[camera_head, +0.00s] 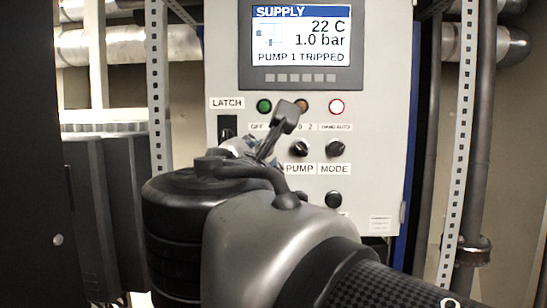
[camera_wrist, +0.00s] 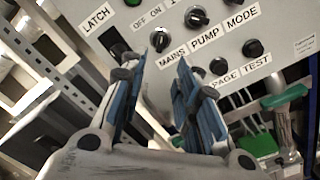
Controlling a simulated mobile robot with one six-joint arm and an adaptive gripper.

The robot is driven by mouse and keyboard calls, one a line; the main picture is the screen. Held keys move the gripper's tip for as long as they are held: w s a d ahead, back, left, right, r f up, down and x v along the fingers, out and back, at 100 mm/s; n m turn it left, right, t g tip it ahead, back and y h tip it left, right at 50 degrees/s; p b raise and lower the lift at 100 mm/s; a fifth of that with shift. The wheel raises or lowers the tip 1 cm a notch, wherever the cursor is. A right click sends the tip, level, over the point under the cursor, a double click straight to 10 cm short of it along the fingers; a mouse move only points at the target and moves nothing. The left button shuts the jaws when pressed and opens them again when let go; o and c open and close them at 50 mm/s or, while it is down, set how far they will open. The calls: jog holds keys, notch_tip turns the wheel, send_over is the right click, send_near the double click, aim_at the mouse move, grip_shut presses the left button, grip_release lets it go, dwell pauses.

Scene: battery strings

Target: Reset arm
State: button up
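My gripper (camera_wrist: 161,62) is open in the wrist view, its two blue-padded fingers apart with nothing held between them. It points at the grey control panel (camera_wrist: 225,35), just below the MAINS knob (camera_wrist: 160,40); I cannot tell whether a fingertip touches the panel. In the head view my arm hides most of the gripper and the MAINS knob. There the PUMP knob (camera_head: 299,148) and MODE knob (camera_head: 335,148) show.
The LATCH switch (camera_head: 227,127) sits at the panel's left edge. Perforated metal posts (camera_head: 157,70) flank the panel. A green-handled item (camera_wrist: 285,97) is at the right.

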jog(key=shift+s, duration=0.3)
jog(key=shift+f, duration=0.1)
jog(key=s+d+f+m+g+h, duration=0.2)
jog(key=s+d+f+m+g, duration=0.2)
jog(key=d+f+m, duration=0.45)
jog(key=s+d+f+m+g+h, duration=0.1)
jog(key=s+d+f+m+g, duration=0.3)
jog(key=d+f, duration=0.65)
jog(key=s+a+f+m+g+y, duration=0.1)
jog(key=s+f+m+g, duration=0.1)
jog(key=s+f+m, duration=0.4)
jog(key=s+f+m+g+y, duration=0.2)
jog(key=s+f+m, duration=0.5)
jog(key=f, duration=0.5)
jog(key=shift+s+a+m+g+y, duration=0.3)
jog(key=shift+a+m+g, duration=0.15)
jog(key=shift+g, duration=0.25)
jog(key=shift+w, duration=0.1)
jog(key=shift+c, duration=0.3)
